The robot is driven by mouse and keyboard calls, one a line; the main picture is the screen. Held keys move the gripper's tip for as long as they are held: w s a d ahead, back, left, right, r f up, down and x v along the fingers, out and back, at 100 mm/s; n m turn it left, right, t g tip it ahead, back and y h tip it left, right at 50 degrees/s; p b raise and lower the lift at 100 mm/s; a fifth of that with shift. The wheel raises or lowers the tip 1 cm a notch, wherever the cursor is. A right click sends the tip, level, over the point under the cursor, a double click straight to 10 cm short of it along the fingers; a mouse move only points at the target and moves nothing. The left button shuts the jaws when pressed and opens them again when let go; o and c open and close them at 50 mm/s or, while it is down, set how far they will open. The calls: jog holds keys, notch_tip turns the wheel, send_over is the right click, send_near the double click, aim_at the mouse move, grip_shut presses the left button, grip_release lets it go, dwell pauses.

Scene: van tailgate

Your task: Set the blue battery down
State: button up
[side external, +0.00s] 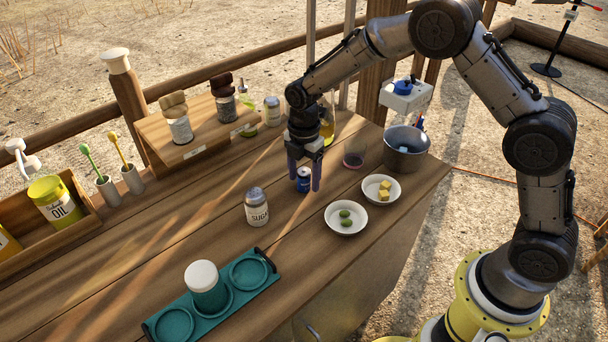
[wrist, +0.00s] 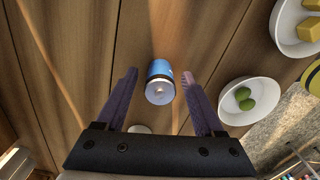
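The blue battery (side external: 304,180) stands upright on the wooden worktop, as far as the side view shows. In the wrist view the battery (wrist: 160,82) shows its pale round end with a small terminal towards the camera. My gripper (side external: 305,183) points down with one purple finger on each side of it. In the wrist view the gripper (wrist: 160,73) is open, with wood visible between the battery and both fingers. Neither finger appears to touch it.
A sugar jar (side external: 258,207) stands to the left. A bowl with green items (side external: 345,230), a bowl with yellow cubes (side external: 393,187) and a grey pot (side external: 420,148) are to the right. A teal tray (side external: 174,322) bears a white-lidded jar (side external: 203,277). Worktop left of the sugar jar is clear.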

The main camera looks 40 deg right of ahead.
aim_at(304, 170)
notch_tip(304, 170, up, 12)
jog(key=shift+f, duration=0.15)
jog(key=shift+r, duration=0.35)
jog(key=s+d+r+m+t, duration=0.35)
jog(key=s+r+m, duration=0.6)
jog(key=s, duration=0.35)
jog(key=s+d+m+t, duration=0.1)
jog(key=s+m, duration=0.4)
jog(key=s, duration=0.3)
jog(key=s+d+f+m+t, duration=0.1)
jog(key=s+d+m, duration=0.1)
jog(key=s+m, duration=0.3)
jog(key=s, duration=0.4)
jog(key=shift+d+m, duration=0.25)
jog(key=shift+m, duration=0.1)
